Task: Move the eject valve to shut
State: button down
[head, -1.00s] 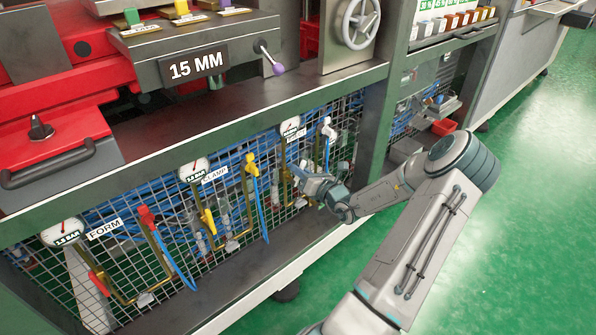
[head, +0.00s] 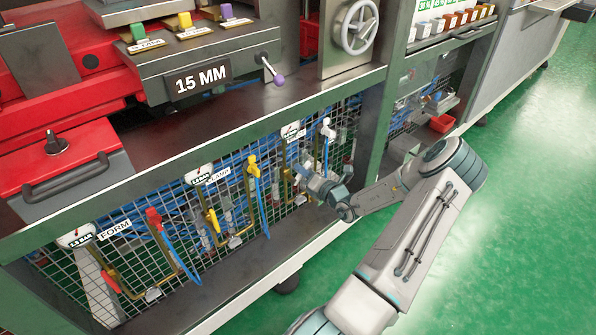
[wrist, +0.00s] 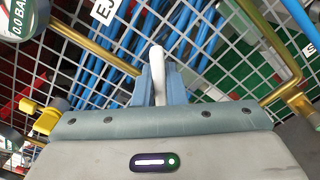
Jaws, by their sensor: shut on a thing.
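My gripper (head: 304,168) is at the mesh panel below the eject gauge (head: 292,132). In the wrist view its two blue fingers (wrist: 159,82) are shut on a white valve handle (wrist: 157,60), whose rounded end sticks out between them. A brass pipe (wrist: 85,45) runs close by. The valve body is hidden behind the gripper. In the head view my gripper covers the held handle. Another white handle (head: 327,130) stands to the right of the eject gauge.
To the left are the clamp group's yellow handles (head: 253,162) and the form group's red handle (head: 154,218), with their own gauges. Blue hoses and wire mesh (head: 130,270) lie around them. The machine's ledge (head: 330,85) overhangs the panel. Green floor (head: 530,210) is open at right.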

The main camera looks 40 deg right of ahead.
jog(key=shift+d+f+m, duration=0.15)
jog(key=shift+f+m, duration=0.05)
jog(key=shift+m, duration=0.4)
jog(key=shift+d+m+p, duration=0.1)
jog(key=shift+m+p, duration=0.5)
jog(key=shift+p, duration=0.35)
jog(key=shift+d+f+m+p, duration=0.1)
jog(key=shift+f+m+p, duration=0.1)
jog(key=shift+m+p, duration=0.25)
jog(key=shift+d+f+m, duration=0.1)
jog(key=shift+f+m, duration=0.3)
jog(key=shift+m, duration=0.35)
